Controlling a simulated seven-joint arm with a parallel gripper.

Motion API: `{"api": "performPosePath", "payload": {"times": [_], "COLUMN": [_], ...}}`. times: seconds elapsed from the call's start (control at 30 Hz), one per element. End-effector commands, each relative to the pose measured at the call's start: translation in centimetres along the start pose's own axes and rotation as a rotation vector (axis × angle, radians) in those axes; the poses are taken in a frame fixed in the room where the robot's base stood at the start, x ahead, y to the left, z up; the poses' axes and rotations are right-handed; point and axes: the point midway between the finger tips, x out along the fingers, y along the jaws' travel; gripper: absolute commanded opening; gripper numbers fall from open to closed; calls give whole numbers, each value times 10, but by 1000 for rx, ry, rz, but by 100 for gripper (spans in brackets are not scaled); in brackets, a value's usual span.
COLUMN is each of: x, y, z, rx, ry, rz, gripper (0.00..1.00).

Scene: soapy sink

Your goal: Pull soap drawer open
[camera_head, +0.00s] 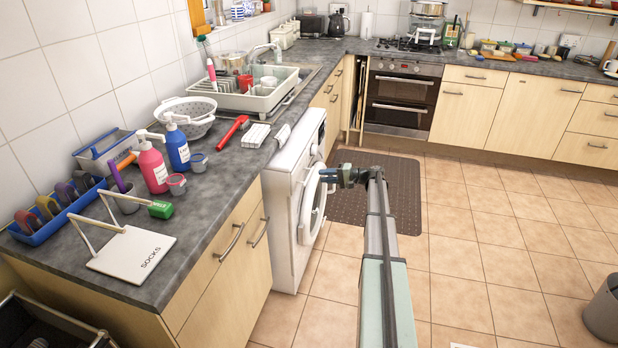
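The white washing machine (283,172) stands under the counter, its front facing right. The soap drawer is thin and seen at a steep angle along the upper front, and I cannot make out its edges. The round door (312,205) is on the front below and looks shut. My gripper (327,176) is in front of the machine, near the upper part of the door, with its fingers pointing left toward the front. I cannot tell whether it touches the machine or whether its fingers are apart. Nothing is clearly seen in it.
The dark counter (203,215) runs above the machine, holding a red soap bottle (153,168), a blue bottle (177,150), a colander (188,117) and a dish rack (252,95). A dark mat (400,190) lies on the floor. The tiled floor to the right is clear; a grey bin (604,312) stands far right.

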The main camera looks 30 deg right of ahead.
Motion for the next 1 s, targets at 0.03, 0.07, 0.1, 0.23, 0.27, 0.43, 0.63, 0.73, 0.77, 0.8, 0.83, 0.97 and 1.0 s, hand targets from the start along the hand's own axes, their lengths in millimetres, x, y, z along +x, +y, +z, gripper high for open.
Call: {"api": "performPosePath", "payload": {"times": [0.03, 0.07, 0.1, 0.23, 0.27, 0.43, 0.63, 0.73, 0.77, 0.8, 0.83, 0.97, 1.0], "x": [11, 16, 22, 43, 47, 66, 74, 75, 75, 75, 75, 75, 75], "y": [0, 0, 0, 0, 0, 0, 0, 0, 0, 0, 0, 0, 0], "z": [0, 0, 0, 0, 0, 0, 0, 0, 0, 0, 0, 0, 0], "rx": [0, 0, 0, 0, 0, 0, 0, 0, 0, 0, 0, 0, 0], "ry": [-2, -2, -2, -2, -2, -1, 0, 0, 0, 0, 0, 0, 0], "rz": [0, 0, 0, 1, 1, 1, 1, 1, 1, 1, 1, 1, 1], "gripper": [29, 29, 29, 29, 29, 29, 29, 29, 29, 29, 29, 25, 21]}}
